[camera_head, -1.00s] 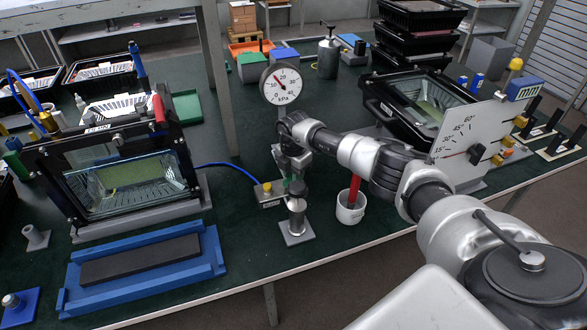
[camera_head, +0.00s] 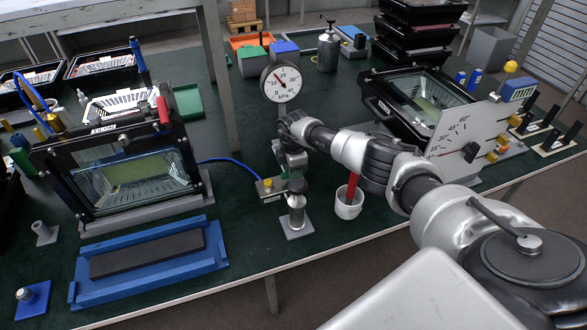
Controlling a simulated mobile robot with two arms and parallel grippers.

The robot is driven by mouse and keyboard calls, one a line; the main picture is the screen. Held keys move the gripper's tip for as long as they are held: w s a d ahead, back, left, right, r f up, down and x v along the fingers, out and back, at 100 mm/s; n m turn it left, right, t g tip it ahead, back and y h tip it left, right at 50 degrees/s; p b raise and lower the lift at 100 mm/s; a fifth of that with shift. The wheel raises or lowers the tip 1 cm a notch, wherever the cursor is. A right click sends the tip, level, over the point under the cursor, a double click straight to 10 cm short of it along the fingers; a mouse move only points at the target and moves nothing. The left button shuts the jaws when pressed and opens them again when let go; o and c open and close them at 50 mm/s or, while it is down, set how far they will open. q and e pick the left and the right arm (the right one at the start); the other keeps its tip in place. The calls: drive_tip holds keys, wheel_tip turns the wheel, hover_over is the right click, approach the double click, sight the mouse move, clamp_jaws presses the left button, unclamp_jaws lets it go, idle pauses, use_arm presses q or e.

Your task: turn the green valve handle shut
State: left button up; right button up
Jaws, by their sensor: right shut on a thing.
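The valve stands on a small grey base plate (camera_head: 296,226) at the front middle of the bench, below a round kPa gauge (camera_head: 281,83) whose needle points to the upper left. My right gripper (camera_head: 295,180) reaches in from the right and points down at the top of the valve. It is shut on the green valve handle (camera_head: 284,177), of which only a sliver of green shows. The fingers and wrist hide the rest, so the handle's angle cannot be told. My left gripper is not in view.
A white cup (camera_head: 348,208) with a red-handled tool stands just right of the valve. A blue hose (camera_head: 232,163) runs left to a framed glass housing (camera_head: 135,180). A blue tray (camera_head: 90,292) lies front left. An angle plate (camera_head: 470,140) stands at right.

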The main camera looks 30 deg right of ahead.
drive_tip(key=o, duration=0.7)
wheel_tip(320, 180, up, 11)
idle(0.4)
drive_tip(key=shift+f, duration=0.1)
idle(0.3)
